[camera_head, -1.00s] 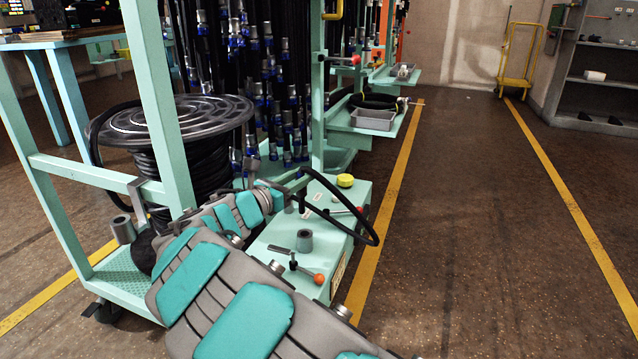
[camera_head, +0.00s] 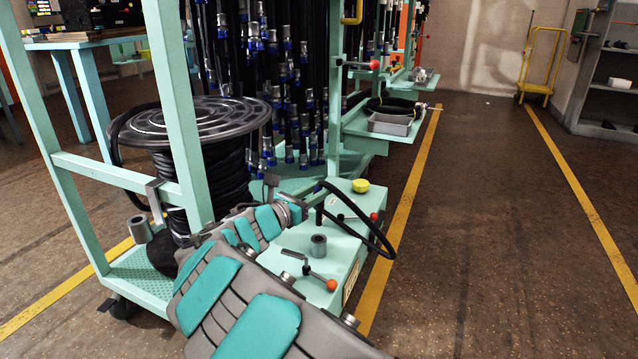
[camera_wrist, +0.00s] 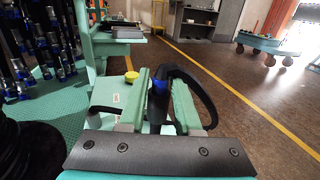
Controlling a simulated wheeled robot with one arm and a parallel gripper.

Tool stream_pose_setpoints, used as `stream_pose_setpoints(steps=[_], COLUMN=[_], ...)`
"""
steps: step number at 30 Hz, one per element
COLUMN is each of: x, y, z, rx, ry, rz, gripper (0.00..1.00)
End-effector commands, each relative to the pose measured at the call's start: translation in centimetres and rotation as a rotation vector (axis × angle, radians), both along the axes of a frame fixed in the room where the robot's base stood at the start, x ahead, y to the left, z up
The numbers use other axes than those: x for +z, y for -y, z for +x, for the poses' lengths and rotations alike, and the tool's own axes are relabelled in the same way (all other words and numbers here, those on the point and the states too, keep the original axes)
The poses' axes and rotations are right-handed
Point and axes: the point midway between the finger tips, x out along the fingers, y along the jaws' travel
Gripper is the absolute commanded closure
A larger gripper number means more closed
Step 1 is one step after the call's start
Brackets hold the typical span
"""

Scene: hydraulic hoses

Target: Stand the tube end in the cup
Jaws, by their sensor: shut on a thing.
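My gripper (camera_wrist: 160,104) is shut on a black tube (camera_head: 380,237) with a blue band, which shows between the two teal fingers in the wrist view (camera_wrist: 161,86). The tube arches out to the right in a loose loop. In the head view a short dark end (camera_head: 319,217) hangs upright near my gripper, above the bench top. A grey hollow cup (camera_head: 318,247) stands upright on the teal bench (camera_head: 345,262), just below that end and apart from it. The cup is not clearly visible in the wrist view.
A lever with an orange knob (camera_head: 331,285) lies in front of the cup, and a yellow cap (camera_head: 360,185) sits behind. A hose reel (camera_head: 200,120) and another grey cylinder (camera_head: 140,229) are on the cart at left. The floor at right is clear.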

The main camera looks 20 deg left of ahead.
Motion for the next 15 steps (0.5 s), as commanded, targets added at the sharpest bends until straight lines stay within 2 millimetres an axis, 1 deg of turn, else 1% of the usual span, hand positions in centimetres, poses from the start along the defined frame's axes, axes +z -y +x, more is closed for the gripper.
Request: stream_pose_setpoints(steps=[1,6,10,15], x=[-0.6,-1.9,-2.7,-3.1], y=[0.0,0.0,0.0,0.0], z=[0.0,0.0,0.0,0.0], rx=[0.000,-0.001,-0.001,-0.001], ry=[0.000,0.000,-0.001,-0.001], rz=[-0.001,-0.001,0.000,0.000], gripper=[1.00,1.00,1.00,1.00])
